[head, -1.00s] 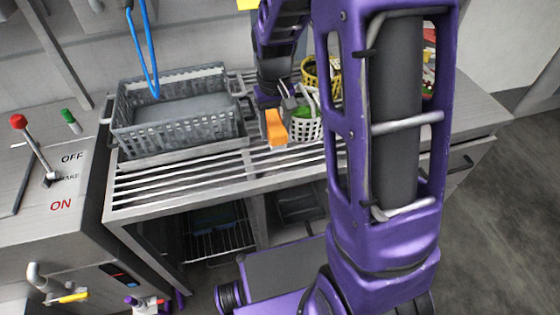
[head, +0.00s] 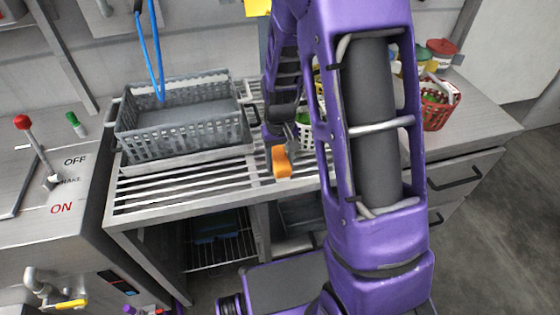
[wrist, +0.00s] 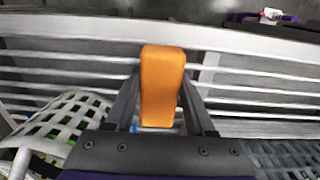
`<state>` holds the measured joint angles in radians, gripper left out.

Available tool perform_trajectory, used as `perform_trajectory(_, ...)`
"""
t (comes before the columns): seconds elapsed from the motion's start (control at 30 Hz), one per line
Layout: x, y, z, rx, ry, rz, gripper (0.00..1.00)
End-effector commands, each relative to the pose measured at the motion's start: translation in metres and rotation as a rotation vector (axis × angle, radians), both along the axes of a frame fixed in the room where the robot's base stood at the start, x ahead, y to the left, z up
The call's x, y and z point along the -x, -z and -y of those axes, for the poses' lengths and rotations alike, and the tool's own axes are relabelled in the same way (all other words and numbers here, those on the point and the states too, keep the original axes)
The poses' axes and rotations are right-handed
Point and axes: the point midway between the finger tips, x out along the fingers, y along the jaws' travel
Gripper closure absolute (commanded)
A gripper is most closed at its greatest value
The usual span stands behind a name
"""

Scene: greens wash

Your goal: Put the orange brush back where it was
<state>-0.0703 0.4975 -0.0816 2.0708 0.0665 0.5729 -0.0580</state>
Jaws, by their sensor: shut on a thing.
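The orange brush (head: 281,162) is in my gripper (head: 280,147), over the slatted metal rack near its front edge. In the wrist view the orange brush (wrist: 161,85) sits upright in the picture between the two dark fingers of my gripper (wrist: 160,105), which are shut on it. The slats of the rack (wrist: 250,72) show beyond it. Whether the brush touches the slats cannot be told. Some blue and white shows just below the brush in the wrist view.
A grey crate (head: 185,135) stands left of the brush on the rack (head: 150,193). A white basket with green contents (wrist: 62,120) is close beside my gripper. A red basket (head: 437,112) stands on the counter at right. A blue hose (head: 150,50) hangs over the crate.

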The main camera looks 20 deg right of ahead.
Motion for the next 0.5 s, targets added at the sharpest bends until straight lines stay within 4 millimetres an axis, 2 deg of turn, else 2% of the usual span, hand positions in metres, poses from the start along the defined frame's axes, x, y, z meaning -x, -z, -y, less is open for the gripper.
perform_trajectory(0.2, -0.0001, 0.0046, 0.0, 0.0, 0.0, 0.0, 1.0)
perform_trajectory(0.23, -0.0001, 0.003, 0.0, 0.0, 0.0, 0.0, 0.4)
perform_trajectory(0.37, 0.0, 0.0027, 0.0, 0.0, 0.0, 0.0, 0.17)
perform_trajectory(0.5, 0.0, 0.0027, 0.0, 0.0, 0.0, 0.0, 0.16)
